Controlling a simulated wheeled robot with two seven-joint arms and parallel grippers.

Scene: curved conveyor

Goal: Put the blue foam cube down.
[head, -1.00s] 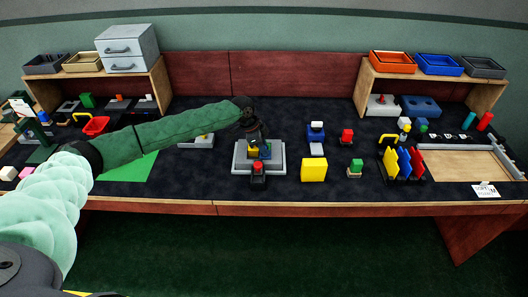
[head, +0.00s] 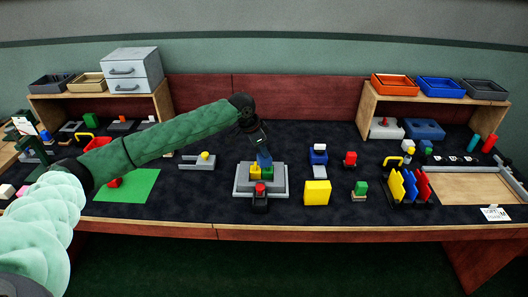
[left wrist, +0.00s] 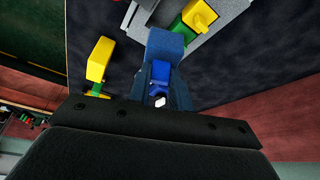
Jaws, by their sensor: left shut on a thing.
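My left gripper (head: 262,149) is shut on the blue foam cube (head: 264,160), a textured dark blue block. The cube is held above the stepped grey platform (head: 241,187). A yellow block (head: 255,172) and a green block (head: 267,173) sit on the platform below it. In the left wrist view the cube (left wrist: 166,43) juts out beyond the fingers (left wrist: 161,85). It overlaps the edge of the platform there, with the green and yellow blocks beside it. The gap under the cube is hard to judge. My right gripper is out of view.
A red block (head: 260,188) in a black holder stands at the platform's front. A green mat (head: 130,193) lies left.

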